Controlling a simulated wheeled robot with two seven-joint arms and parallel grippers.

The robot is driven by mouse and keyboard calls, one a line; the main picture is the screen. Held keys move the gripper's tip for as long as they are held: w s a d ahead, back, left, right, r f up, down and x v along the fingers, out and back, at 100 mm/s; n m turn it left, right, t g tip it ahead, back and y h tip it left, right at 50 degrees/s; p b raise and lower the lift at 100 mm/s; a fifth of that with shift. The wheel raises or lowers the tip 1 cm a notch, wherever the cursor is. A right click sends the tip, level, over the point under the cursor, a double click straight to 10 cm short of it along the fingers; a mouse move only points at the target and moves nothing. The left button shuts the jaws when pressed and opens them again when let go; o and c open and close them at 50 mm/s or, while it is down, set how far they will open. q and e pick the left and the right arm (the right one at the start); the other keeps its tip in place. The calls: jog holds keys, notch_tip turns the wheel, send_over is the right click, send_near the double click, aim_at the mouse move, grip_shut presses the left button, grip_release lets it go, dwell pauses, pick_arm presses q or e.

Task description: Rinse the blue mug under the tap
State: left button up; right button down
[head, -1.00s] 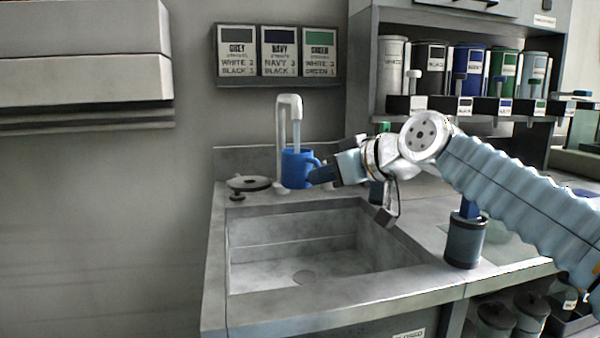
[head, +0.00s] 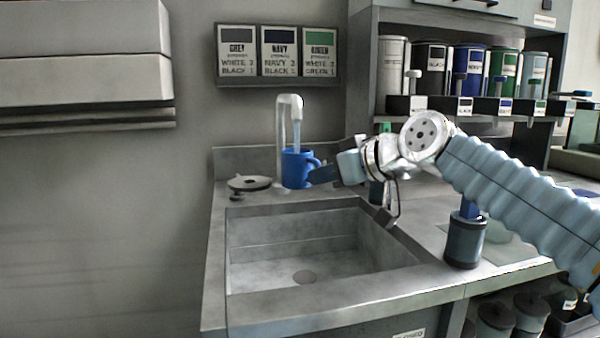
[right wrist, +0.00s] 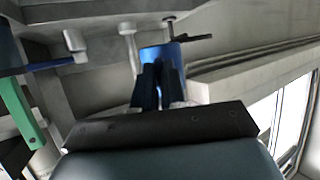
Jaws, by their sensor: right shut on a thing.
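The blue mug (head: 296,170) is upright below the spout of the white tap (head: 289,102) at the back of the sink. A pale blue stream of water (head: 296,136) runs from the spout down into the mug. My right gripper (head: 318,175) reaches in from the right and is shut on the mug's handle side. In the right wrist view the dark fingers (right wrist: 158,82) are together against the blue mug (right wrist: 163,55), and they hide part of it. The inside of the mug is hidden. My left gripper is not in view.
The grey sink basin (head: 300,250) is empty, with a drain in its floor. A round dark lid-like disc (head: 250,183) lies at the left rim. A dark container (head: 465,240) stands right of the sink. Coloured canisters (head: 468,70) fill the shelf behind my right arm.

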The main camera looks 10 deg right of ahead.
jog(key=shift+s, duration=0.15)
dwell(0.3)
jog(key=s+b, duration=0.3)
jog(key=s, duration=0.5)
jog(key=shift+s+d, duration=0.15)
jog(key=shift+s, duration=0.25)
dwell(0.8)
jog(key=s+r+p, duration=0.3)
jog(key=s+r, duration=0.2)
jog(key=r, duration=0.1)
jog(key=shift+p, duration=0.4)
jog(key=shift+d, duration=0.1)
